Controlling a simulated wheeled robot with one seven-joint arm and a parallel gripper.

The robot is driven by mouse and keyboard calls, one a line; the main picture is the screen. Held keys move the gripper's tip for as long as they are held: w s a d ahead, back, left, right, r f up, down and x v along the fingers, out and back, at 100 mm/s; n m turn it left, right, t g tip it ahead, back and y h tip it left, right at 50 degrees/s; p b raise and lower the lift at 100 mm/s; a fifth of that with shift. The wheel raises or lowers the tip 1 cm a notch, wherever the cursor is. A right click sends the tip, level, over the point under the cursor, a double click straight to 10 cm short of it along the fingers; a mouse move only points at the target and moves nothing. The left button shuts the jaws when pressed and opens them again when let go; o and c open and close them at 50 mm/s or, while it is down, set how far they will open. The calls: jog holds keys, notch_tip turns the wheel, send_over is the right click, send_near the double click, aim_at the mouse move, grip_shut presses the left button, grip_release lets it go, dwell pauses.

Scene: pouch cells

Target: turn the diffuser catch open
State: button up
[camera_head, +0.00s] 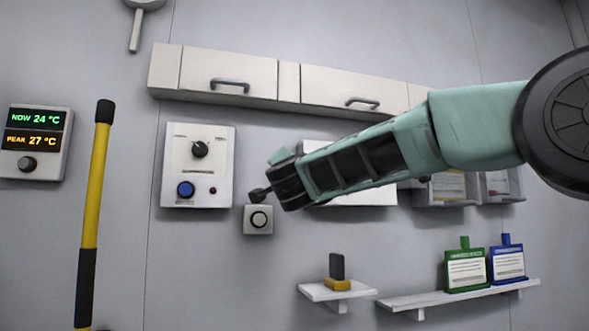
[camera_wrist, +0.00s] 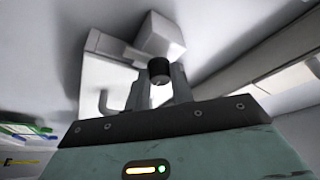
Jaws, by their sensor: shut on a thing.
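My gripper (camera_head: 262,194) reaches in from the right to the wall, its dark fingertips just above a small square box with a dark ring. In the wrist view my gripper (camera_wrist: 159,82) has its two fingers closed on a short black round knob (camera_wrist: 159,69), which looks like the diffuser catch. A pale panel with a bent handle (camera_wrist: 105,103) lies beside the fingers there. A white panel (camera_head: 365,198), perhaps the diffuser, is mostly hidden behind my arm in the head view. The knob's turned angle cannot be read.
A control box with a black dial (camera_head: 199,149) and blue button hangs left of my gripper. The ringed box (camera_head: 258,220) is just below. Wall cabinets (camera_head: 228,76) run above. Shelves with a yellow-based block (camera_head: 337,284) and green and blue tagged cards (camera_head: 465,268) are lower right.

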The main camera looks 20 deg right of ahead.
dwell(0.4)
jog(key=o, duration=1)
jog(key=b+v, duration=0.4)
jog(key=v, duration=1.3)
jog(key=shift+s+a+b, duration=0.1)
jog(key=shift+s+b, duration=0.1)
jog(key=shift+b, duration=0.2)
